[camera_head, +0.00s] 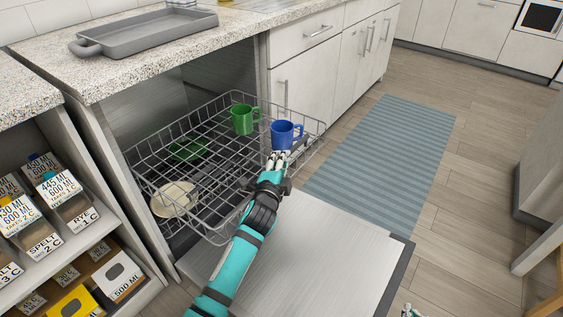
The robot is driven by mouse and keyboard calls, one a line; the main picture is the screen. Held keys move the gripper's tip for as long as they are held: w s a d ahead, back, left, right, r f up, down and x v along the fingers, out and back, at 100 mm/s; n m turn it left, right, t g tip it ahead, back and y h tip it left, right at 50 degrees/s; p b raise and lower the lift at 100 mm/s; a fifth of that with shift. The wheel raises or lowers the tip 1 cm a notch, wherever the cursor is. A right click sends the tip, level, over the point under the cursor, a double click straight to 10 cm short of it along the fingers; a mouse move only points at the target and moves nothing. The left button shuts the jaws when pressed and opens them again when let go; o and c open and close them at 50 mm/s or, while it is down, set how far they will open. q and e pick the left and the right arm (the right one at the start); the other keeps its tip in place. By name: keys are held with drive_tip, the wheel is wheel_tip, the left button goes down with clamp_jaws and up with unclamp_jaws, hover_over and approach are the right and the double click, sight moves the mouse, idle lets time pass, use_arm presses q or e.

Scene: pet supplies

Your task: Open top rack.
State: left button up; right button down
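The wire rack (190,150) is pulled part-way out of the dishwasher under the counter, above its lowered door (300,255). My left gripper (279,157) is at the rack's front side, just below the blue mug. Its fingertips overlap the rack wires in the picture; I cannot tell whether they close on a wire. Only a small teal and dark part of my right arm (411,312) shows at the bottom edge.
A grey tray (145,32) lies on the counter above. An open shelf with labelled boxes (70,200) stands at the left. White cabinets (305,75) are right of the dishwasher. A blue striped rug (385,150) and clear wooden floor lie to the right.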

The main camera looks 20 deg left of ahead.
use_arm(q)
drive_tip(key=s+r, duration=0.1)
drive_tip(key=s, duration=1.1)
drive_tip(key=shift+d+r, duration=0.15)
drive_tip(key=shift+d, duration=0.1)
